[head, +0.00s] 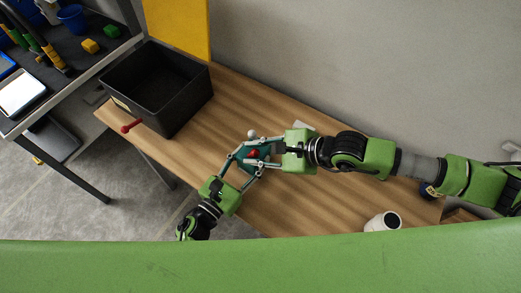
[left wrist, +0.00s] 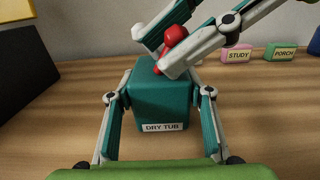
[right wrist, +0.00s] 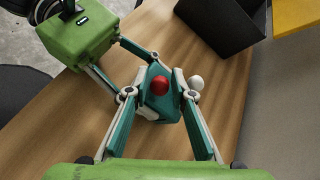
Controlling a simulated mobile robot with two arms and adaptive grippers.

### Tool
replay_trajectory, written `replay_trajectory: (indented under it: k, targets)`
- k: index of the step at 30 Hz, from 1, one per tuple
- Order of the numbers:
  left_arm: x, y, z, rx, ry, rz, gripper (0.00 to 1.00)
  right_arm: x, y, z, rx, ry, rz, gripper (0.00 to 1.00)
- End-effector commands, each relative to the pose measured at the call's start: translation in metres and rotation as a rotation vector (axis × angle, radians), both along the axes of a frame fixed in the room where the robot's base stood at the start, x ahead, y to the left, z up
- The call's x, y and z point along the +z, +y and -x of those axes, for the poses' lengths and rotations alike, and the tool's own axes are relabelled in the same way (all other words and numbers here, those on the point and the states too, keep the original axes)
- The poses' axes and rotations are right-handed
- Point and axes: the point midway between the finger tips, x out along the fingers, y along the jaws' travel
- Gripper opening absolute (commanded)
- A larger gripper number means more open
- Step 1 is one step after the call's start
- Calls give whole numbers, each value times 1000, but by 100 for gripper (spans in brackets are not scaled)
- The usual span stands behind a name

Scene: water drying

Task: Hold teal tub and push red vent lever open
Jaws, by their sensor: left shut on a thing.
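The teal tub (left wrist: 166,112), labelled "DRY TUB", stands upright on the wooden table. My left gripper (left wrist: 163,94) is shut on it, with a finger against each side. The red vent lever (right wrist: 160,87) shows as a rounded red knob at the tub's top; it also shows in the head view (head: 253,153). My right gripper (right wrist: 156,82) is open over the tub, its fingers apart on either side of the red knob. In the left wrist view, its fingers partly hide the lever, and I cannot tell whether they touch it.
A black bin (head: 178,115) stands at the table's left end, with a red-knobbed handle (head: 130,127) near it. A white ball (head: 251,133) is just behind the tub. A white cup (head: 384,222) stands at the right. Labelled blocks (left wrist: 237,54) line the back.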

Motion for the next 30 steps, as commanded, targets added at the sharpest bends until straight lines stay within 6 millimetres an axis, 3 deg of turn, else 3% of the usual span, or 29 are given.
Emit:
replay_trajectory:
  k: [5,18,30]
  targets:
    - [0,0,0,1,1,-1,21,10,-14,6,-3,1,1,23]
    - [-1,1,0,1,0,-1,21,56,-75,34,-2,0,3,23]
    - [0,1,0,2,0,-1,21,68,-89,41,-1,-1,0,23]
